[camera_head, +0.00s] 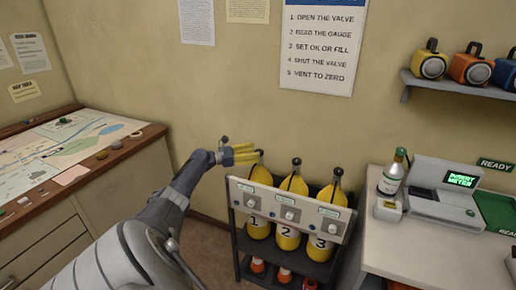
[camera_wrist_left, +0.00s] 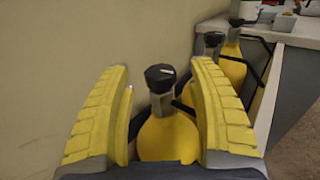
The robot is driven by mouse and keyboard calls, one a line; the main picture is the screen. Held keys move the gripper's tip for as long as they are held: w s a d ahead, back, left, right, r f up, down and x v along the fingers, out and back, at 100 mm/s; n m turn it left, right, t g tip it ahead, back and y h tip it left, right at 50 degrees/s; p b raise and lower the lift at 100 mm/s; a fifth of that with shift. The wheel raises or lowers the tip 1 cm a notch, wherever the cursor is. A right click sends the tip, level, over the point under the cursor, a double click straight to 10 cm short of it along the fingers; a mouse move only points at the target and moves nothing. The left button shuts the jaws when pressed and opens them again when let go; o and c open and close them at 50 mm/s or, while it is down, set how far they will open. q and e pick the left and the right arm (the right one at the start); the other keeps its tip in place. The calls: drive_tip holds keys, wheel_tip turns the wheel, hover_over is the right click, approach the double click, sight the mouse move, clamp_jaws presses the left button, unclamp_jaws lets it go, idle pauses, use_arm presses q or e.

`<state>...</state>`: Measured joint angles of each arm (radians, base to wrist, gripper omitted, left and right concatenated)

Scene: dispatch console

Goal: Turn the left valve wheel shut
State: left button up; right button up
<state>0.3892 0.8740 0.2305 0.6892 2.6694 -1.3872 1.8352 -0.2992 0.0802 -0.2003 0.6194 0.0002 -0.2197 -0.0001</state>
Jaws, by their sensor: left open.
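The left valve wheel is a black knob (camera_wrist_left: 160,78) on the grey neck of a yellow cylinder (camera_wrist_left: 168,135). In the head view that cylinder, marked 1 (camera_head: 258,226), stands leftmost in the rack. My left gripper (camera_head: 257,153) is beside its top, coming from the left. In the left wrist view the yellow fingers of this gripper (camera_wrist_left: 161,68) are spread, with the wheel between them and gaps showing on both sides. The gripper is open and holds nothing. My right gripper is not in view.
Cylinders 2 (camera_head: 288,238) and 3 (camera_head: 321,247) stand to the right in the dark rack, behind a grey panel (camera_head: 285,209) with several knobs. A counter (camera_head: 430,254) with a gauge machine (camera_head: 440,195) and bottle (camera_head: 392,176) is at right. A map desk (camera_head: 95,168) is at left.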

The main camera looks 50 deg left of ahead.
use_arm(q)
drive_tip(key=v, duration=0.9)
drive_tip(key=shift+s, duration=0.2)
drive_tip(key=shift+w+a+r, duration=0.1)
